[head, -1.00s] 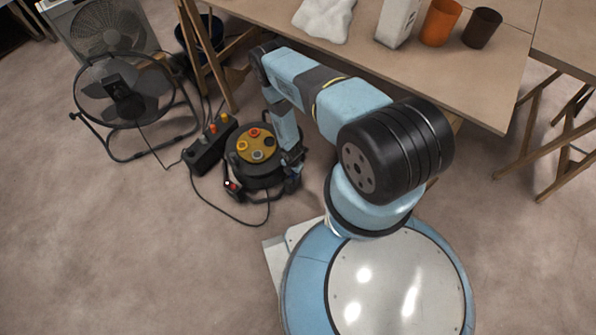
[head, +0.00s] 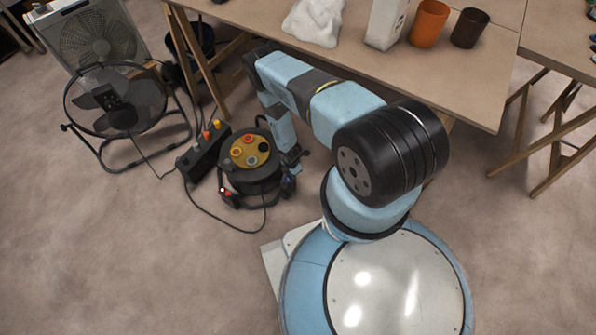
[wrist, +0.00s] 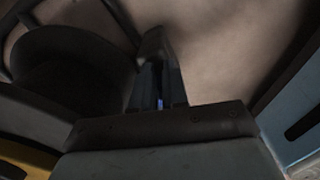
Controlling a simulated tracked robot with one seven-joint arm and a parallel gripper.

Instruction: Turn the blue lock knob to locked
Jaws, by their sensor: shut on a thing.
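The cable reel (head: 256,182) stands on the floor left of my base, with a yellow-brown top carrying coloured sockets. The blue lock knob (head: 288,184) shows only as a small dark blue patch low on the reel's right side, mostly hidden by my gripper. My gripper (head: 291,167) reaches down beside the reel on that side. In the wrist view, my gripper (wrist: 161,88) has its fingers close together with a thin blue sliver of the knob (wrist: 160,103) between them. The jaws are shut on it. The knob's turn position and any markings cannot be made out.
A black power box (head: 204,155) with coloured knobs stands left of the reel, with a cable along the floor. A floor fan (head: 118,105) is further left. The wooden table (head: 455,85) stands behind my arm. Floor in front of the reel is clear.

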